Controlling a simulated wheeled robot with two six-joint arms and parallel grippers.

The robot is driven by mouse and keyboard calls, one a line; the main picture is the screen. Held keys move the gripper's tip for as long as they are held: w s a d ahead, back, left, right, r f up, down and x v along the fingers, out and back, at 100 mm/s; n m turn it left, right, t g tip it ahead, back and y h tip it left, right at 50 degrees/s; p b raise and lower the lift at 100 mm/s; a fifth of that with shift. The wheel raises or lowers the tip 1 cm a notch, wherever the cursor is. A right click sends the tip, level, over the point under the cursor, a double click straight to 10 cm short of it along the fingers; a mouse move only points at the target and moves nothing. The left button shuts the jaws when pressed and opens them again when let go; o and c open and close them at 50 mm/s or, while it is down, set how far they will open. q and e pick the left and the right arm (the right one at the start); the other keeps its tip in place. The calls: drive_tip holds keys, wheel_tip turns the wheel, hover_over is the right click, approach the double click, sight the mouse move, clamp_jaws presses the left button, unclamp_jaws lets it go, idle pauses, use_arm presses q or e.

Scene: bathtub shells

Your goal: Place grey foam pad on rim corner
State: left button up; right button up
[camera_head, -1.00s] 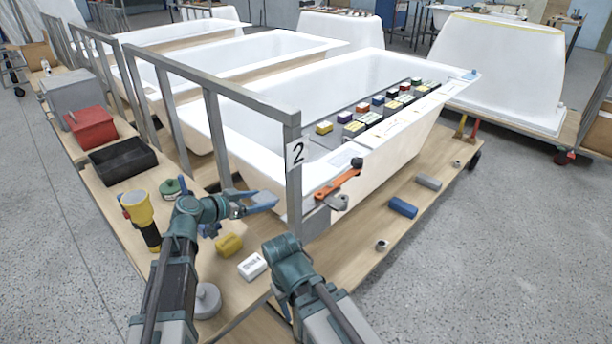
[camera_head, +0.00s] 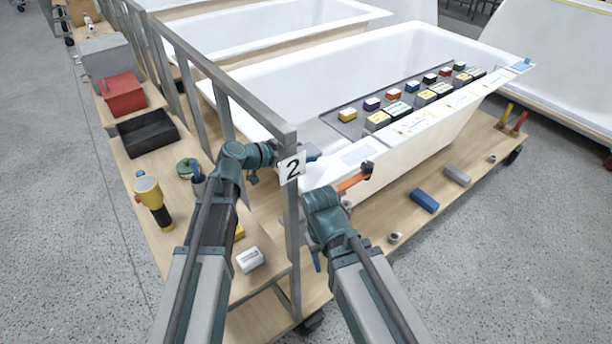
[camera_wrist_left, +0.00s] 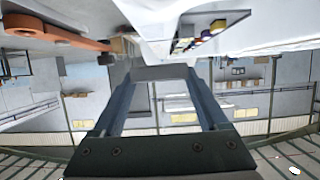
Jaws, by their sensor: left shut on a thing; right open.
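My left gripper (camera_head: 315,157) is up beside the near corner of the white tub, partly hidden behind the post with the "2" sign. In the left wrist view its fingers (camera_wrist_left: 160,85) are shut on a grey block, which looks like the grey foam pad (camera_wrist_left: 160,73), across the fingertips. In the head view the pad is hidden. The white tub's rim (camera_head: 360,150) runs right from the post; its near corner is mostly covered by the sign and my arm. My right gripper (camera_head: 317,262) is low, largely hidden under its own arm, and open.
An orange clamp (camera_head: 352,183) is by the near rim, close to my right wrist. The upright metal post (camera_head: 293,230) stands between my arms. Several coloured blocks stand in a grey tray (camera_head: 345,125) across the tub. A blue block (camera_head: 424,201) lies on the wooden deck.

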use_arm(q)
drive_tip(key=b, duration=0.5)
hover_over(302, 181)
wheel_tip(302, 181, down, 5)
drive_tip(key=shift+f, duration=0.2)
drive_tip(key=shift+f, duration=0.1)
wheel_tip(302, 181, down, 4)
drive_tip(key=b, duration=0.3)
drive_tip(key=shift+r, duration=0.25)
drive_tip(key=shift+f+b, duration=0.2)
drive_tip(key=shift+b, duration=0.1)
drive_tip(key=o, duration=1.2)
drive_tip(key=shift+r, duration=0.15)
